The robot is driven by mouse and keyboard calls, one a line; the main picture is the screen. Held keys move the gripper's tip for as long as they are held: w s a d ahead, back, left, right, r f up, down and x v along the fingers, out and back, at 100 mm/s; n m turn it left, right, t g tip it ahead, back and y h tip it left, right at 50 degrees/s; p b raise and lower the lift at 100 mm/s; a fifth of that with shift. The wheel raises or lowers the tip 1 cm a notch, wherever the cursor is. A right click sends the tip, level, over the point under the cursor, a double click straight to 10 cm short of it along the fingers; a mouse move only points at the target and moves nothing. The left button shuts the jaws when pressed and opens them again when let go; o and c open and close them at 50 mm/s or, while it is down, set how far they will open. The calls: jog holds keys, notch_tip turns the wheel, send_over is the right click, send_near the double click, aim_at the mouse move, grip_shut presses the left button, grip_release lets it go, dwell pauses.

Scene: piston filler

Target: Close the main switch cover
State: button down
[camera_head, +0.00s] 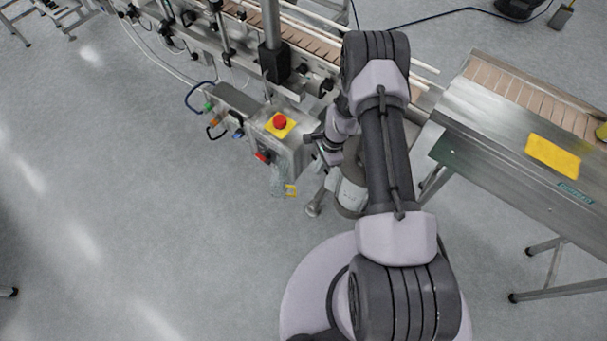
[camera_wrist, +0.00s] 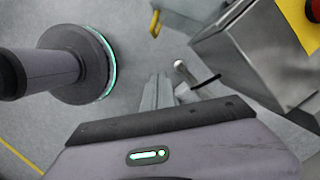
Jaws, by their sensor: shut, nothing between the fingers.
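The main switch cover (camera_head: 277,187) looks like a clear flap with a yellow edge piece, standing out from the lower front of the steel control box (camera_head: 295,149). It appears open, below the red switch (camera_head: 262,156). In the wrist view, a yellow piece (camera_wrist: 155,23), apparently the cover's edge, shows at the top; the clear part is hard to make out. My gripper (camera_head: 309,138) is at the right side of the box, apart from the cover. Its fingers are shut and empty; they seem to show in the wrist view (camera_wrist: 158,88).
A red emergency stop button on a yellow plate (camera_head: 280,122) tops the box. The conveyor (camera_head: 310,42) runs behind it, and a second conveyor section (camera_head: 500,150) stands at right. A machine foot (camera_head: 313,209) is close by. Floor left of the box is clear.

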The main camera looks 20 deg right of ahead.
aim_at(287, 179)
jog(key=a+f+b, duration=0.5)
jog(key=a+f, duration=0.1)
jog(key=f, duration=0.3)
jog(key=shift+s+a+f, duration=0.2)
jog(key=shift+s+a, duration=0.05)
jog(key=shift+s, duration=0.05)
